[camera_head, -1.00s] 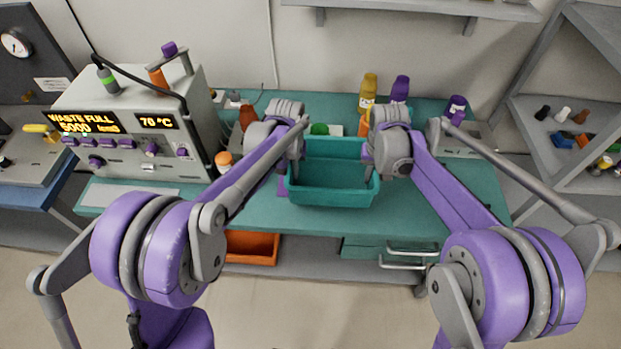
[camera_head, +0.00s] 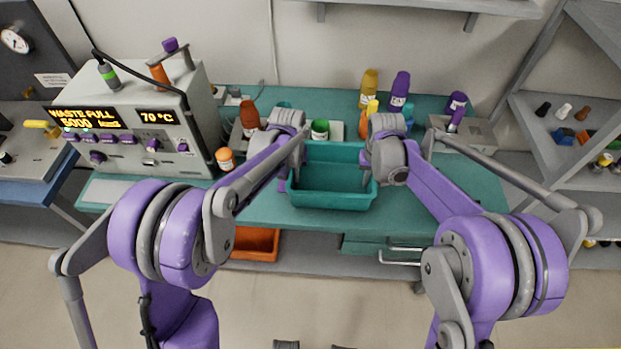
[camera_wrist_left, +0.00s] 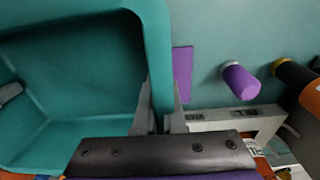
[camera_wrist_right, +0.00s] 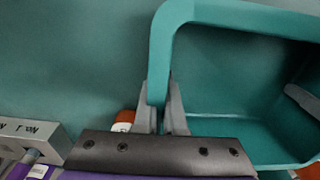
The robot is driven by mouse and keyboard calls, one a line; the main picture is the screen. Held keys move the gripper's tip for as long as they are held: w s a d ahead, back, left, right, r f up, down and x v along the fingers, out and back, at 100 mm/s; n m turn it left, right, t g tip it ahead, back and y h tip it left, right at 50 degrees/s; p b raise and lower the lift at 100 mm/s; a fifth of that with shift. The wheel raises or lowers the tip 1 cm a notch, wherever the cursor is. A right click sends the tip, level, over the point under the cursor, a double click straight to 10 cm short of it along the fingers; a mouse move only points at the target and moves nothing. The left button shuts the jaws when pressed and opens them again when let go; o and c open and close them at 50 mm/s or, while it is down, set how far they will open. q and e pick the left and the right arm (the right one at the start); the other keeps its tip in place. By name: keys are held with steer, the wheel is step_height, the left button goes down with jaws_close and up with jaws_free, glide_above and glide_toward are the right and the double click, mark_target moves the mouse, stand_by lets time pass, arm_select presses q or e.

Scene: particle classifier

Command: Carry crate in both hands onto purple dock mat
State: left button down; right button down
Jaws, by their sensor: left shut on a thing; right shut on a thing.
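The teal open crate (camera_head: 333,196) is upright and looks empty, over the teal bench. My left gripper (camera_head: 296,165) is shut on its left wall, and my right gripper (camera_head: 371,165) on its right wall. The left wrist view shows the left fingers (camera_wrist_left: 160,112) on either side of the crate's wall (camera_wrist_left: 158,60). The right wrist view shows the right fingers (camera_wrist_right: 159,112) gripping the opposite wall (camera_wrist_right: 162,50). A strip of the purple mat (camera_wrist_left: 182,72) shows just outside the left wall; the crate hides the rest. I cannot tell whether the crate's base touches the bench.
Bottles stand behind the crate: brown (camera_head: 249,116), green-topped (camera_head: 320,130), yellow (camera_head: 370,85) and purple (camera_head: 399,92). An orange-capped jar (camera_head: 225,158) stands left, near the grey machine (camera_head: 150,120).

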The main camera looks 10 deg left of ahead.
arm_select(q)
steer(key=shift+f, duration=0.5)
arm_select(e)
steer(key=shift+f, duration=0.5)
arm_select(q)
steer(key=c, duration=1)
jaws_free()
arm_select(e)
steer(key=c, duration=1)
jaws_free()
arm_select(q)
steer(key=shift+r, duration=0.1)
steer(key=r, duration=1.1)
steer(key=shift+s+r, duration=0.25)
steer(key=shift+s, duration=0.15)
steer(key=shift+r, duration=0.15)
arm_select(e)
steer(key=shift+r, duration=0.15)
steer(key=r, duration=0.8)
steer(key=s+r, duration=0.1)
steer(key=r, duration=0.2)
steer(key=shift+r, duration=0.4)
steer(key=shift+w, duration=0.1)
